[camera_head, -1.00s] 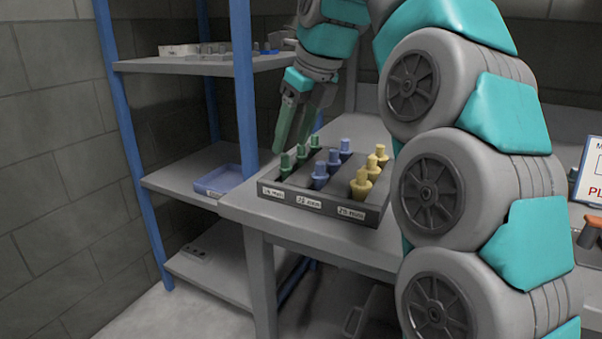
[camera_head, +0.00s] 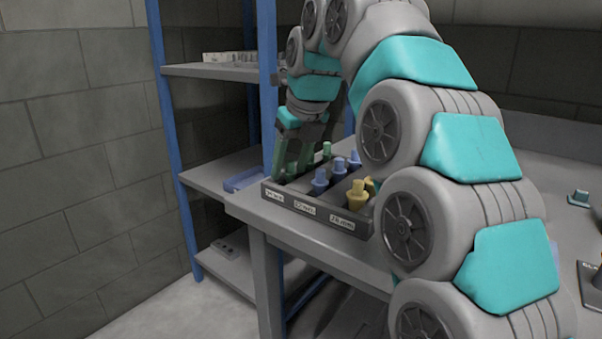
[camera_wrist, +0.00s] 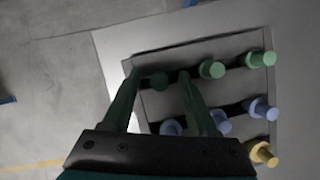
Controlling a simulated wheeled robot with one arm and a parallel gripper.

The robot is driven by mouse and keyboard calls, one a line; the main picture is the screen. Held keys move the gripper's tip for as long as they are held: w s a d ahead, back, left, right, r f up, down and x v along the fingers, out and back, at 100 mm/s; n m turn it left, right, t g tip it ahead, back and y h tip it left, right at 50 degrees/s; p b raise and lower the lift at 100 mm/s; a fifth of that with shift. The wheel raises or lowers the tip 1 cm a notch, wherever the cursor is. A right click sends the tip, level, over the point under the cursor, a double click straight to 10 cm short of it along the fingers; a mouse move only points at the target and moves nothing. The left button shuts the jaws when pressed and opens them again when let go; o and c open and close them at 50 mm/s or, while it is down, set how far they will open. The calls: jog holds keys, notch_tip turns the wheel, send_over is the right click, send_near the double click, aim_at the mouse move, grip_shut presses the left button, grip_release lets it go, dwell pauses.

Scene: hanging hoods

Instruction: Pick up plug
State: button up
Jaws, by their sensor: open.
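Green, blue and yellow plugs stand upright in a dark grey tray (camera_head: 269,196) at the table's corner. In the wrist view, one green plug (camera_wrist: 155,81) shows between the spread fingertips of my gripper (camera_wrist: 158,75). Two more green plugs (camera_wrist: 212,69) lie to its right. Blue plugs (camera_wrist: 171,128) and a yellow plug (camera_wrist: 262,153) show nearer the bottom; my right finger passes over the blue row. In the head view my gripper (camera_head: 290,169) is open, low over the tray's green row, with its fingers beside a green plug (camera_head: 290,177). I cannot tell whether they touch it.
A blue-posted shelf (camera_head: 222,71) stands behind and left of the table, with a blue bin (camera_head: 243,181) on its middle level. The tray's walls and neighbouring plugs are close to my fingers. The tabletop (camera_head: 300,245) is bare before the tray.

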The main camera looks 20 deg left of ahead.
jog(key=shift+c, duration=0.3)
grip_shut()
jog(key=shift+r, duration=0.15)
dwell(0.4)
